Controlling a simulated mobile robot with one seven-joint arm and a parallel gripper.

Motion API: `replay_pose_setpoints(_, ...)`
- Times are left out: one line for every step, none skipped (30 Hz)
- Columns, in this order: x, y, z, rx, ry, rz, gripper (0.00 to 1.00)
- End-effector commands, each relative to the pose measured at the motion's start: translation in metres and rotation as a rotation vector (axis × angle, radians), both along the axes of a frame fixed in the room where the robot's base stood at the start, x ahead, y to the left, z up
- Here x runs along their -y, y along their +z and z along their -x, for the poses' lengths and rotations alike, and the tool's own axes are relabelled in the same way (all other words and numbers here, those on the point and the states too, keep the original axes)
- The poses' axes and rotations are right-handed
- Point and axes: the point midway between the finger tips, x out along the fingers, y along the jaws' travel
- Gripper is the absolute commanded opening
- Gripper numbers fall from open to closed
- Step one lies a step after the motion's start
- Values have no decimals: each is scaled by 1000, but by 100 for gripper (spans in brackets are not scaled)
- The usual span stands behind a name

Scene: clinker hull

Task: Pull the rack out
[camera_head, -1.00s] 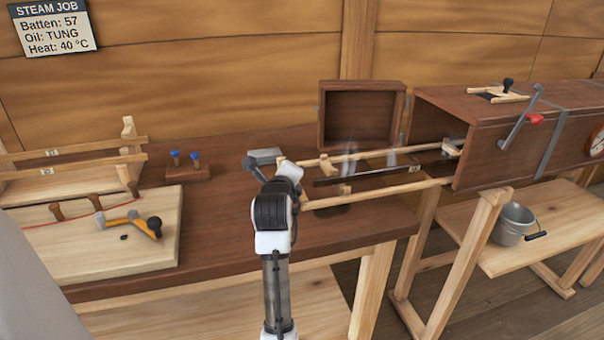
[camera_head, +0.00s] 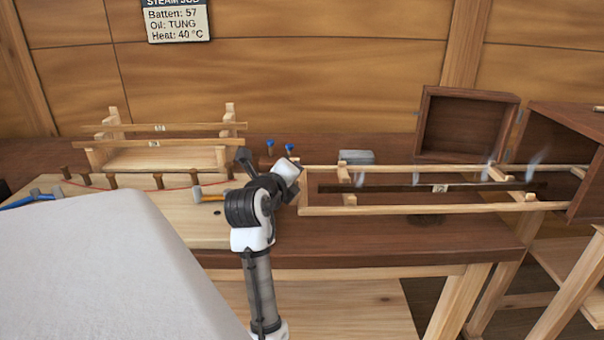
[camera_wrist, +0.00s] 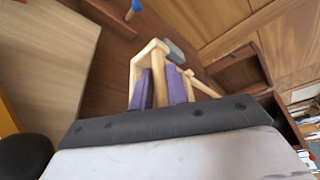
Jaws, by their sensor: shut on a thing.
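The rack (camera_head: 420,209) is a long pale wooden frame with two rails and crosspieces. It extends far out of the brown steam box (camera_head: 580,150) at the right, its right end still reaching the box mouth. A dark batten (camera_head: 400,189) with a small white label lies along it, and steam rises near its right part. My gripper (camera_head: 298,180) is at the rack's left end. In the wrist view, the purple fingers of my gripper (camera_wrist: 162,90) close around a bar of the rack (camera_wrist: 170,72). The grip is partly hidden behind my wrist in the head view.
The box's door (camera_head: 465,125) stands open. A grey block (camera_head: 356,157) is behind the rack. Left are a stand with labelled battens (camera_head: 170,144), two blue-topped pegs (camera_head: 289,149), a pegged board (camera_head: 208,230) and a mallet (camera_head: 212,193). A job sign (camera_head: 177,18) hangs above.

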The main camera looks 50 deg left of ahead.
Motion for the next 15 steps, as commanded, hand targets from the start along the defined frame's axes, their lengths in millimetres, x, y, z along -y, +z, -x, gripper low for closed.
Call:
replay_pose_setpoints(-1, -5, 2, -7, 3, 7, 0)
replay_pose_setpoints(-2, -4, 2, -7, 3, 7, 0)
replay_pose_setpoints(-2, -4, 3, -7, 3, 7, 0)
replay_pose_setpoints(-2, -4, 3, -7, 3, 7, 0)
replay_pose_setpoints(-2, -4, 3, -7, 3, 7, 0)
replay_pose_setpoints(-2, -4, 2, -7, 3, 7, 0)
replay_pose_setpoints(-2, -5, 2, -7, 3, 7, 0)
replay_pose_setpoints(-2, -5, 2, -7, 3, 7, 0)
replay_pose_setpoints(-2, -5, 2, -7, 4, 9, 0)
replay_pose_setpoints(-2, -5, 2, -7, 4, 9, 18)
replay_pose_setpoints(-2, -5, 2, -7, 4, 9, 21)
replay_pose_setpoints(-1, -4, 2, -7, 3, 8, 27)
replay_pose_setpoints(-1, -4, 2, -7, 3, 7, 31)
replay_pose_setpoints(-1, -4, 2, -6, 3, 7, 35)
replay_pose_setpoints(-1, -3, 2, -5, 3, 6, 38)
